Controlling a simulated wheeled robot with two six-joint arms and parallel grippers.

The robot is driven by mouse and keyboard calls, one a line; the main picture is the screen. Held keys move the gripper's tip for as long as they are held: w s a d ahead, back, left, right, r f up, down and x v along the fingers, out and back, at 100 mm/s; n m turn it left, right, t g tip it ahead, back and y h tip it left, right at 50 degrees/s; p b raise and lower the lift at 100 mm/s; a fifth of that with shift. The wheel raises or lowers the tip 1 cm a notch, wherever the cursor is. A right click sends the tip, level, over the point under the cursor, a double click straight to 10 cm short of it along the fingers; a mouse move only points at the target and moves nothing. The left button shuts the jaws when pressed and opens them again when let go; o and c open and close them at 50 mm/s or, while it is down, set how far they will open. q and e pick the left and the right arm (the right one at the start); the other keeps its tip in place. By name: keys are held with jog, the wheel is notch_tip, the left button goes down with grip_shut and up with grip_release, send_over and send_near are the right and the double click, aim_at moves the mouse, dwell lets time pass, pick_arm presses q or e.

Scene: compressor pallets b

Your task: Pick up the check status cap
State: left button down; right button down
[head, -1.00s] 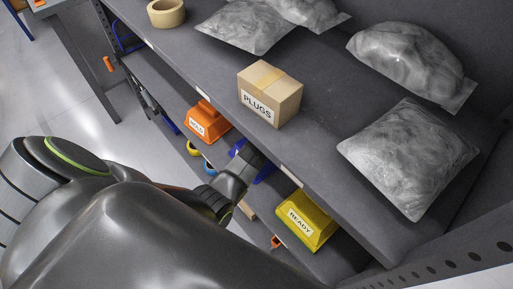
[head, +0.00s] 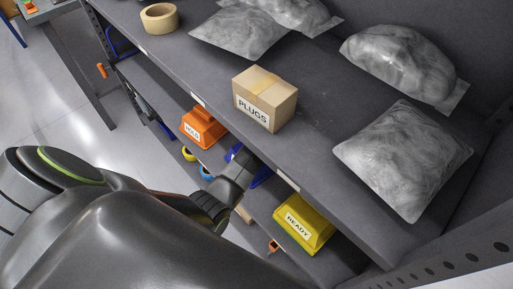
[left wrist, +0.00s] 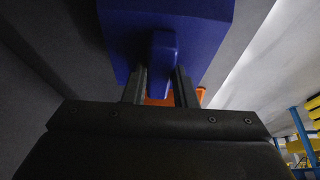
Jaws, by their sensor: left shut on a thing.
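A blue cap (head: 262,177) sits on the lower shelf between an orange cap and a yellow cap. It is mostly hidden in the head view by my left gripper and the upper shelf edge, and no label on it shows. In the left wrist view the blue cap (left wrist: 207,35) fills the top, with a narrow blue grip (left wrist: 162,55) standing between the fingers. My left gripper (left wrist: 160,78) is shut on this grip. In the head view my left gripper (head: 240,173) reaches under the upper shelf edge. My right gripper is not in view.
An orange cap (head: 205,127) marked HOLD and a yellow cap (head: 303,222) marked READY flank the blue one. The upper shelf (head: 310,135) hangs close above, carrying a PLUGS box (head: 265,98), a tape roll (head: 159,17) and several grey bags (head: 405,160).

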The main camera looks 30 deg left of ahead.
pick_arm(q)
jog(key=shift+r, duration=0.65)
notch_tip(320, 180, up, 2)
jog(key=shift+s+a+r, duration=0.1)
jog(key=shift+s+r, duration=0.05)
jog(key=shift+r, duration=0.05)
jog(key=s+a, duration=0.2)
jog(key=s, duration=0.6)
jog(key=s+a, duration=0.3)
jog(key=s, duration=0.5)
jog(key=shift+s+a+p, duration=0.35)
jog(key=shift+p, duration=0.1)
jog(key=shift+f, duration=0.15)
